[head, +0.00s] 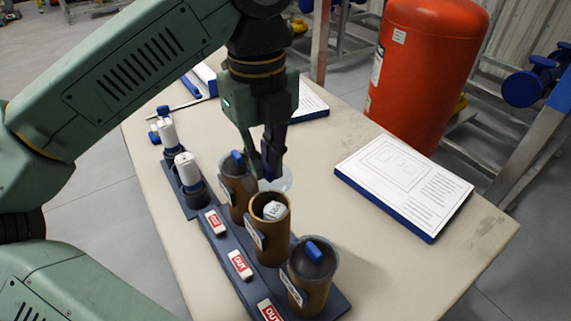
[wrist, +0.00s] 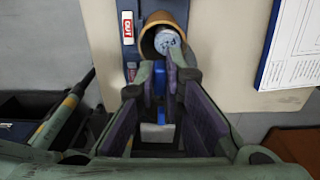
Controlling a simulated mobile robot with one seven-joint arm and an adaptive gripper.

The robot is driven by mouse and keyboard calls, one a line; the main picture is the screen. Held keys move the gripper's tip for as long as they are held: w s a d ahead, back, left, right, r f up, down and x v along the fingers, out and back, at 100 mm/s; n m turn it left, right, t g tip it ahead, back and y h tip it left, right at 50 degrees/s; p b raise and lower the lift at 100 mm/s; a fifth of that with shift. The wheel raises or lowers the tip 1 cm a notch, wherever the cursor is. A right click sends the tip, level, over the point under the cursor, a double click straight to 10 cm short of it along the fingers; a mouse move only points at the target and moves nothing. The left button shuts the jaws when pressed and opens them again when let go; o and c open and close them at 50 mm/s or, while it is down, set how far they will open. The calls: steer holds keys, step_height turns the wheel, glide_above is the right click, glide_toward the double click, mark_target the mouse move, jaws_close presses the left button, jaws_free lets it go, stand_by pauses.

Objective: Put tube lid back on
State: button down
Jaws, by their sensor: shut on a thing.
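Three brown tubes stand in a dark rack on the table. The middle tube (head: 270,235) is open at the top, with a white printed piece (head: 274,210) inside. The open tube (wrist: 151,47) and the piece (wrist: 166,41) also show in the wrist view. The far tube (head: 235,199) and near tube (head: 308,290) wear clear lids with blue handles. My gripper (head: 268,168) is shut on a clear tube lid (head: 284,180), behind the middle tube and apart from its rim. The lid's blue handle (wrist: 159,80) shows between my fingers in the wrist view; its clear disc is mostly hidden there.
White tags marked OUT (head: 240,264) lie along the rack's left side. White bottles (head: 187,168) stand in a dark holder to the left. A blue-backed printed board (head: 404,184) lies at right. A red tank (head: 425,70) stands behind the table. The table's front right is clear.

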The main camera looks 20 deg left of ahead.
steer(key=shift+w+f, duration=0.1)
steer(key=shift+w, duration=0.2)
steer(key=shift+f+b, duration=1.7)
steer(key=shift+f, duration=0.8)
steer(key=shift+f+b, duration=0.6)
steer(key=shift+f, duration=0.05)
steer(key=shift+f+b, duration=0.15)
steer(key=shift+b, duration=0.7)
steer(key=c, duration=1.6)
jaws_free()
steer(key=o, duration=0.5)
